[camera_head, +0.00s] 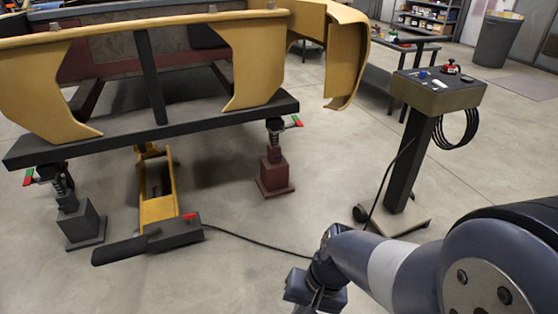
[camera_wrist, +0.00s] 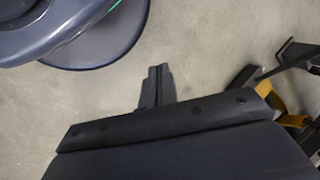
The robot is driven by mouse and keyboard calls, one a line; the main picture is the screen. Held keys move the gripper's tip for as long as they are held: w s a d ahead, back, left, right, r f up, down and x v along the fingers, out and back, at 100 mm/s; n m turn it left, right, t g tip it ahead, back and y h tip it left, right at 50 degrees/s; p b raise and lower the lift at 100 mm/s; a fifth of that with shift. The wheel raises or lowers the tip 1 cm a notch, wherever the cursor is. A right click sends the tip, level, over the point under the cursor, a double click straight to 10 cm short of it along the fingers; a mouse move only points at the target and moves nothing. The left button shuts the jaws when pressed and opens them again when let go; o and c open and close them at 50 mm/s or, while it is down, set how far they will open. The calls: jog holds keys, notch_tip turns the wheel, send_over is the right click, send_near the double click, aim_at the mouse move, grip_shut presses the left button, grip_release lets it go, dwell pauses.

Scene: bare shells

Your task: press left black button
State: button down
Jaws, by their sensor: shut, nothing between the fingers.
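A control pedestal (camera_head: 438,92) stands at the right in the head view, with a dark sloping panel on top. The panel carries a blue knob (camera_head: 422,74), a red button (camera_head: 451,66) and small pale labels. Black buttons on it are too small to make out clearly. My gripper (camera_head: 316,302) is low at the bottom of the head view, below and to the left of the pedestal. In the wrist view my gripper (camera_wrist: 158,70) has its two fingers together, empty, over bare floor. The pedestal's panel does not show in the wrist view.
A black lift frame (camera_head: 150,125) bears a yellow car shell (camera_head: 255,55) at the left. A yellow jack (camera_head: 158,185) and a cable lie on the floor. A black cable coil (camera_head: 457,130) hangs on the pedestal. Floor between jack and pedestal is mostly clear.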

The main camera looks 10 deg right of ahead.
jog(key=w+a+f+m+t+y+b, duration=0.2)
jog(key=w+a+f+m+y+b, duration=0.25)
jog(key=w+f+m, duration=0.8)
jog(key=w+d+f+m+t, duration=0.1)
jog(key=w+f+m, duration=0.1)
jog(key=f, duration=0.4)
jog(key=w+d+f+m+t+h+b, duration=0.1)
jog(key=w+d+f+m, duration=0.1)
jog(key=f+m, duration=0.2)
jog(key=w+d+f+m+t+b, duration=0.1)
jog(key=f+m, duration=0.3)
jog(key=f, duration=0.6)
jog(key=shift+w+d+f+t, duration=0.25)
jog(key=shift+w+d+t, duration=0.35)
jog(key=shift+w, duration=0.25)
